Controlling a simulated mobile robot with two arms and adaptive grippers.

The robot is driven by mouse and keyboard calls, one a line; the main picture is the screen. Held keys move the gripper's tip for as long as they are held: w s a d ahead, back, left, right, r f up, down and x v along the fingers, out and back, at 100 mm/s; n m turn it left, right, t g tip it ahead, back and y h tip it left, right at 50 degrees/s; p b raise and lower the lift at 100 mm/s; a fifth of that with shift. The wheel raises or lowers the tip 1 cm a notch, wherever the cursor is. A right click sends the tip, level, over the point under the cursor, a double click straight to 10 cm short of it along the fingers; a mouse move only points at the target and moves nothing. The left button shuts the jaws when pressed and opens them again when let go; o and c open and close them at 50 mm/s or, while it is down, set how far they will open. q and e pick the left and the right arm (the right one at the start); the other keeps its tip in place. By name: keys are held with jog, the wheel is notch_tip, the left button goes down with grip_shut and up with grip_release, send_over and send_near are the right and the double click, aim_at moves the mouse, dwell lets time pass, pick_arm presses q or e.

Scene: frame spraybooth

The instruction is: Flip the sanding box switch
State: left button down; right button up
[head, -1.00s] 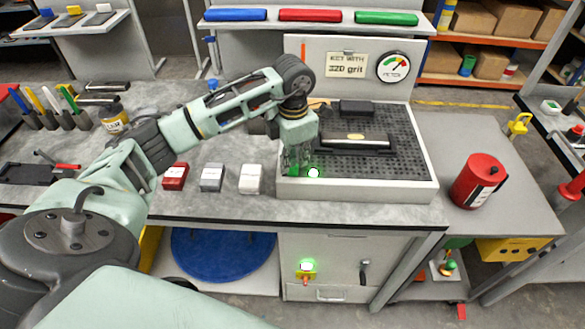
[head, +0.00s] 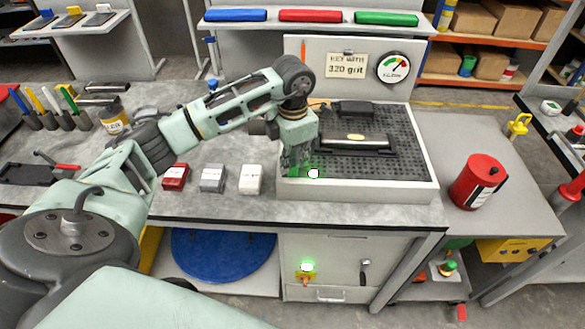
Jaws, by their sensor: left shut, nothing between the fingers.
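The sanding box (head: 410,187) is a light grey tray with a black perforated top on the bench. A round white light with a green glow (head: 313,173) shows at its front left. Some green shows around my fingers there, and the switch itself is hard to make out behind them. My left gripper (head: 298,168) points down at this front left corner, shut and empty, just left of the light. I cannot tell whether its fingertips touch anything. My right gripper is out of view.
A dark block with a bar (head: 355,143) lies on the perforated top. Red (head: 175,177), grey (head: 213,178) and white (head: 250,180) blocks stand left of the box. A red canister (head: 478,181) is at right.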

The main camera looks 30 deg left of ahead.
aim_at(293, 173)
pick_arm(q)
jog(key=shift+f, duration=0.3)
jog(key=shift+f+b, duration=0.9)
jog(key=shift+b, duration=0.05)
dwell(0.3)
jog(key=shift+r, duration=0.1)
jog(key=shift+r+p, duration=0.7)
jog(key=shift+r, duration=0.15)
jog(key=shift+r+p, duration=1.45)
jog(key=shift+r, duration=1.2)
jog(key=shift+f, duration=0.1)
